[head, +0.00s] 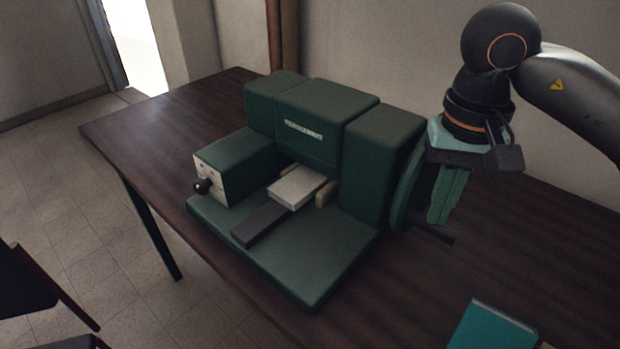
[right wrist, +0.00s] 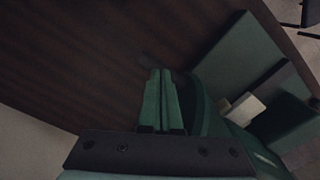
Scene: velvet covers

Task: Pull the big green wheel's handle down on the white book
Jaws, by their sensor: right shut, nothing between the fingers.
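The big green wheel (head: 406,190) stands upright on the right side of the green machine (head: 385,150). Its dark handle (head: 437,235) sticks out to the right near the bottom of the wheel. The white book (head: 298,187) lies flat in the machine's middle opening; it also shows in the right wrist view (right wrist: 245,109). My right gripper (head: 437,218) points down beside the wheel, its green fingers shut and empty, just above the handle. In the right wrist view, the fingertips (right wrist: 160,72) are close to the dim handle; I cannot tell whether they touch. My left gripper is not in view.
The machine stands on a dark wooden table (head: 190,115). A teal book or box (head: 492,330) lies at the front right of the table. A black knob (head: 202,186) sticks out at the machine's left. The table right of the wheel is clear.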

